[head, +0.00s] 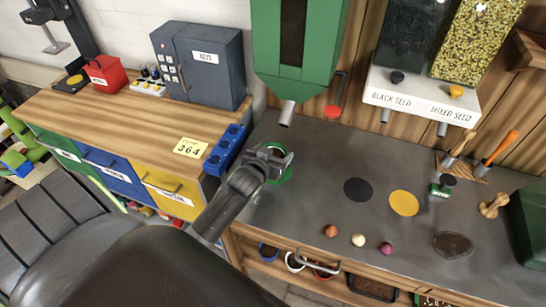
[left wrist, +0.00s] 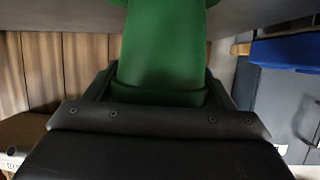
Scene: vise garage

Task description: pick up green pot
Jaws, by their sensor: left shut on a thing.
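The green pot (head: 284,175) is at the left end of the grey worktop, below the green dispenser's spout. Only part of its green rim shows in the head view, because my gripper covers the rest. In the left wrist view the green pot (left wrist: 162,45) fills the middle, between the jaws. My left gripper (head: 276,160) is shut on the green pot. Whether the pot touches the worktop cannot be told. My right gripper is not in view.
A green dispenser (head: 299,50) hangs just behind the pot. A blue block rack (head: 225,150) stands close on the left. A black disc (head: 358,189) and a yellow disc (head: 404,203) lie to the right, with small balls in front. The worktop between is clear.

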